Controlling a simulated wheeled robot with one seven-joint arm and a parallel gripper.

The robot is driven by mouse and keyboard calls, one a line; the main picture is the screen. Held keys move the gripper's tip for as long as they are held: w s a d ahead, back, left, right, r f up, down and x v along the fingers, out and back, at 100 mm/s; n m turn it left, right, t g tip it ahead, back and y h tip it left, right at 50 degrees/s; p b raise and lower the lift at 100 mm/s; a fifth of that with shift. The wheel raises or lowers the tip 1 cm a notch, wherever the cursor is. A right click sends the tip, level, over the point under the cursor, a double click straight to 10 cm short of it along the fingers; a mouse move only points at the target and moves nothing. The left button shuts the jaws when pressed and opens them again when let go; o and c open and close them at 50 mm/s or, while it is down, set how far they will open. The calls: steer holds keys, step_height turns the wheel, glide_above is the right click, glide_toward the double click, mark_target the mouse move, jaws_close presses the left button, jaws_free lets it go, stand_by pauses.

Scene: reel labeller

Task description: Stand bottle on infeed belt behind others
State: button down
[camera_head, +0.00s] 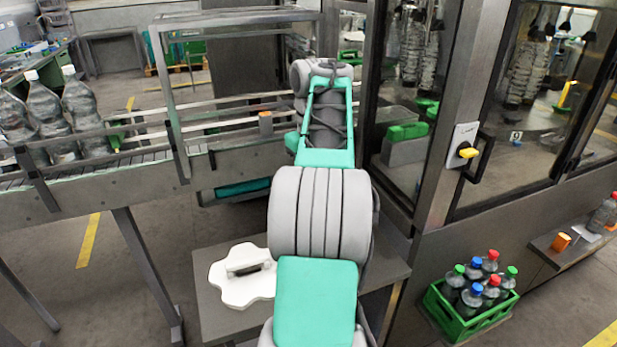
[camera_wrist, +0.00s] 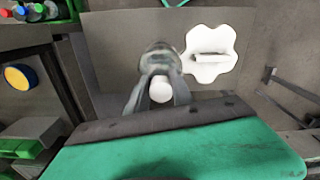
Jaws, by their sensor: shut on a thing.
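My gripper (camera_wrist: 161,84) is shut on the bottle (camera_wrist: 157,56) near its neck, with the white cap towards the wrist camera. The clear body extends away below the fingers, over the grey table; I cannot tell whether it touches the table. In the head view my arm hides both gripper and bottle. The infeed belt (camera_head: 130,156) runs across the left of the head view. Several clear bottles with white caps, one of them here (camera_head: 80,108), stand upright on it at the left, apart from my gripper.
A white lobed plate with a handle (camera_head: 236,290) lies on the low grey table (camera_head: 215,325). Rails and a metal frame (camera_head: 172,110) border the belt. A green crate (camera_head: 465,328) of capped bottles stands lower right, beside the glazed machine. A bottle (camera_head: 603,214) stands on the right shelf.

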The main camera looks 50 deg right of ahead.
steer(key=shift+f, duration=0.1)
steer(key=shift+f, duration=0.15)
steer(key=c, duration=1.1)
jaws_free()
steer(key=shift+f, duration=0.15)
